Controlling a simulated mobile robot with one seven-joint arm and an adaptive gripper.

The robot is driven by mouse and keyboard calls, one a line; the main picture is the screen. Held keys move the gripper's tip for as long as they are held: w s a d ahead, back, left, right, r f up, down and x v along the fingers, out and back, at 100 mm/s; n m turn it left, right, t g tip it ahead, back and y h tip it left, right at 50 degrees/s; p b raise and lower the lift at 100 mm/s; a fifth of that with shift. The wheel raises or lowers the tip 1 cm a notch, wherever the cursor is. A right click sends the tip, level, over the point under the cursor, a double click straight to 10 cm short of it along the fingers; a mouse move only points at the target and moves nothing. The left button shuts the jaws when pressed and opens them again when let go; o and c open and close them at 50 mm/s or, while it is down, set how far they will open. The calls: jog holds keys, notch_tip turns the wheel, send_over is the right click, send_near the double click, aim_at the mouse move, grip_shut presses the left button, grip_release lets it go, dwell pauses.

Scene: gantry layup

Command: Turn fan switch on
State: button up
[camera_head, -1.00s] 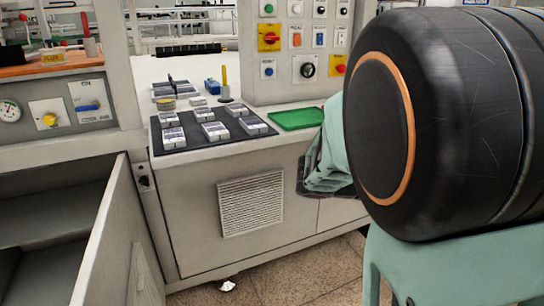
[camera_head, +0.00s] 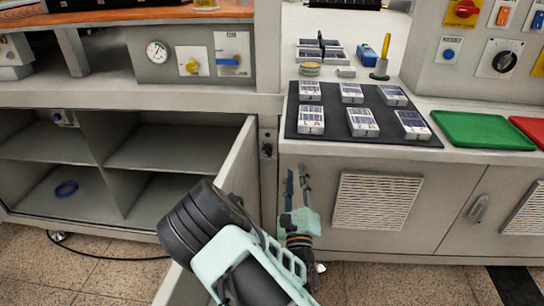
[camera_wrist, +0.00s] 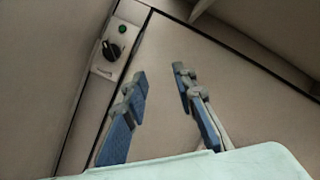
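A small switch plate (camera_head: 267,150) with a dark knob is on the narrow post between the open cabinet and the grille cabinet. In the wrist view, a plate with a black rotary knob (camera_wrist: 112,50) and a green light or button (camera_wrist: 122,29) above it sits upper left of my fingers. No label is readable, so I cannot tell for certain that it is the fan switch. My gripper (camera_head: 297,182) is open and empty, below and right of the plate in the head view. It also shows in the wrist view (camera_wrist: 158,82), its fingers apart and clear of the knob.
An open cabinet door (camera_head: 235,175) stands close left of my gripper. A vent grille (camera_head: 377,201) is to its right. Above are a black mat (camera_head: 340,128) with several boxes and a green tray (camera_head: 480,131). A panel (camera_head: 192,58) has a gauge, yellow knob and blue handle.

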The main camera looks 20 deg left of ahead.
aim_at(267, 154)
jog(key=s+a+f+n+g+y, duration=0.2)
jog(key=a+f+n+y, duration=0.15)
jog(key=a, duration=0.25)
jog(key=shift+y, duration=0.25)
jog(key=b+x, duration=0.1)
jog(key=x, duration=0.2)
jog(key=b+x, duration=0.1)
jog(key=x, duration=0.5)
jog(key=shift+d+r+b, duration=0.1)
jog(key=shift+r+b, duration=0.25)
jog(key=shift+b, duration=0.05)
jog(key=shift+w+a+r, duration=0.2)
jog(key=shift+w, duration=0.25)
grip_shut()
